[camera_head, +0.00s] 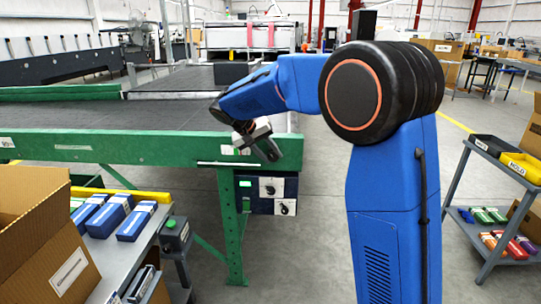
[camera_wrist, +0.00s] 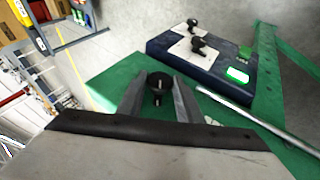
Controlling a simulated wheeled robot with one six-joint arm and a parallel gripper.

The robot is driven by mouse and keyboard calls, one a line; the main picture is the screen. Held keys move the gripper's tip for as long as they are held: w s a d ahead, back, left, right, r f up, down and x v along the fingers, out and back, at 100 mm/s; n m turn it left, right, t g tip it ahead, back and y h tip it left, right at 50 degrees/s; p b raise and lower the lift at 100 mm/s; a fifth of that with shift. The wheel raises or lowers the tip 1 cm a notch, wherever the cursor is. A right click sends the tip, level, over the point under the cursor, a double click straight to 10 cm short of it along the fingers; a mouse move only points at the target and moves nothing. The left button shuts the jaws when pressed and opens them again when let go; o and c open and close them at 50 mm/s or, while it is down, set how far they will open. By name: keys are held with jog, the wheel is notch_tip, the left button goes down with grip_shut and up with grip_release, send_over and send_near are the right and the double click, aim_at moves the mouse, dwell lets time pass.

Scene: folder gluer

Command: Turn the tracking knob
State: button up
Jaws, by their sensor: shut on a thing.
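A small black knob (camera_wrist: 158,92) sits on the green frame (camera_wrist: 112,79) in the wrist view. My gripper (camera_wrist: 160,82) has one grey finger on each side of it and is shut on it. In the head view my gripper (camera_head: 262,144) is at the right end of the conveyor's green front beam (camera_head: 130,149). There the gripper hides the knob. I cannot read any label that names this knob.
A dark blue control box (camera_head: 265,193) with two black knobs on white plates and a lit green button hangs just below the beam; it also shows in the wrist view (camera_wrist: 230,85). A cart (camera_head: 485,215) stands at right. A cardboard box (camera_head: 40,240) is at left.

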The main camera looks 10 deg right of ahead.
jog(key=o, duration=1)
jog(key=v, duration=1.7)
jog(key=shift+s+r, duration=0.15)
jog(key=shift+r, duration=0.05)
jog(key=s+d+f+n+y, duration=0.1)
jog(key=s+d+f+y, duration=0.1)
jog(key=s+d, duration=0.6)
jog(key=s+d+f+n+y, duration=0.1)
jog(key=s+d+f+y, duration=0.1)
jog(key=s+d, duration=0.65)
jog(key=s+f+y, duration=0.1)
jog(key=s+f, duration=0.4)
jog(key=s, duration=0.3)
jog(key=s+f+t+y, duration=0.1)
jog(key=s+f, duration=0.4)
jog(key=s, duration=0.3)
jog(key=s+f+t+y, duration=0.1)
jog(key=s+f, duration=0.4)
jog(key=s, duration=0.3)
jog(key=shift+d+f, duration=0.15)
jog(key=shift+d, duration=0.25)
